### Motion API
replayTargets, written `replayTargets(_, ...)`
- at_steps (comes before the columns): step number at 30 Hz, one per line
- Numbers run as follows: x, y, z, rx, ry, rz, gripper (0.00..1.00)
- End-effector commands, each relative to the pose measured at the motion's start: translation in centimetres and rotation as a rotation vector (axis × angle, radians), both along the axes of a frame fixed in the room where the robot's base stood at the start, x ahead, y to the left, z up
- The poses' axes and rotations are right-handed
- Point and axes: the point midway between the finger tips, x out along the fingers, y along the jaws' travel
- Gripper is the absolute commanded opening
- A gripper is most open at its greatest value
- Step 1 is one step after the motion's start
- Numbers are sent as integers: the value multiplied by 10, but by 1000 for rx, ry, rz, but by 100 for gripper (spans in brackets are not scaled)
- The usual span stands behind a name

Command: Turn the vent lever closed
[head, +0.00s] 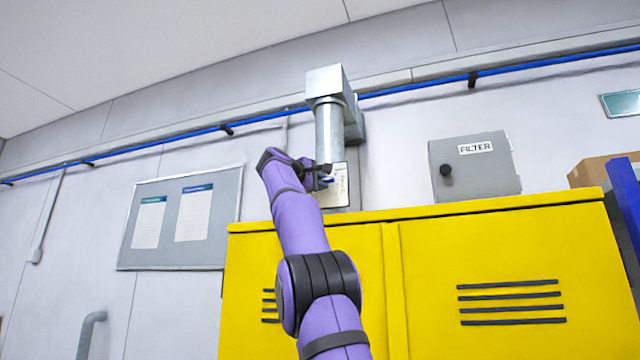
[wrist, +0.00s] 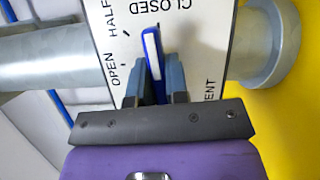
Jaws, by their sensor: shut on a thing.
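The vent lever (wrist: 152,50) is a blue bar with a white edge, seen in the wrist view against a white dial plate (wrist: 205,30). The plate has the words OPEN, HALF and CLOSED around the lever. The lever's tip points up the picture, on the side of CLOSED; I cannot tell whether it is exactly on that mark. My gripper (wrist: 156,75) is shut on the lever, with one finger on each side. In the head view my gripper (head: 319,176) is at the plate below the grey duct, and hides most of the lever.
The grey vent duct (head: 330,130) stands above a yellow cabinet (head: 480,270), with a grey FILTER box (head: 475,168) to the right. A blue pipe (head: 420,87) runs along the wall. A notice board (head: 180,217) hangs at left.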

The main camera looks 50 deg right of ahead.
Motion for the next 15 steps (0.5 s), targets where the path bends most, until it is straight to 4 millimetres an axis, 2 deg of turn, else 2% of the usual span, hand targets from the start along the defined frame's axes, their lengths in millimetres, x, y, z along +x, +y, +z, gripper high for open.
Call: replayTargets(15, 1, -1, -2, 41, -84, -3, 0)
